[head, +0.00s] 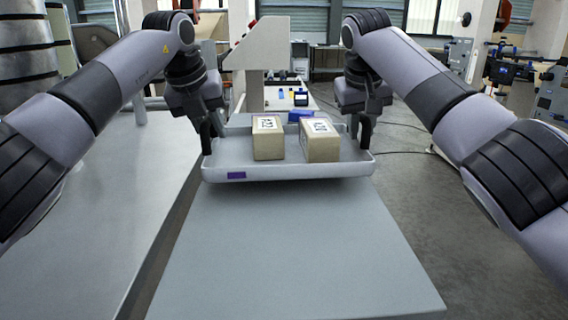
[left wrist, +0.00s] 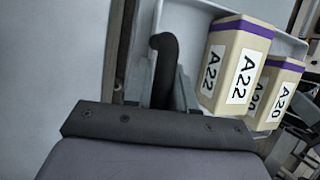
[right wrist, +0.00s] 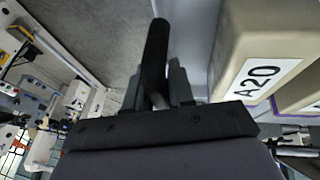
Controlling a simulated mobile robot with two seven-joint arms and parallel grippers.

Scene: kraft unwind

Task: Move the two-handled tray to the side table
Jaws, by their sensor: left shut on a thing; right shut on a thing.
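The two-handled tray (head: 290,172) is light grey and shallow, with a purple mark on its near wall. It is level at the far end of a grey tabletop (head: 290,250); I cannot tell whether it touches it. Two tan boxes stand in it: the left box (head: 268,140), labelled A22 in the left wrist view (left wrist: 237,70), and the right box (head: 320,142), labelled A20 in the right wrist view (right wrist: 265,75). My left gripper (head: 207,138) is shut on the black left handle (left wrist: 163,65). My right gripper (head: 364,136) is shut on the black right handle (right wrist: 154,55).
A long grey surface (head: 90,210) runs along the left. Behind the tray is a bench with a blue item (head: 299,115) and a small dark device (head: 301,98). A light upright machine frame (head: 262,60) stands behind. Open floor (head: 420,200) lies to the right. The near tabletop is bare.

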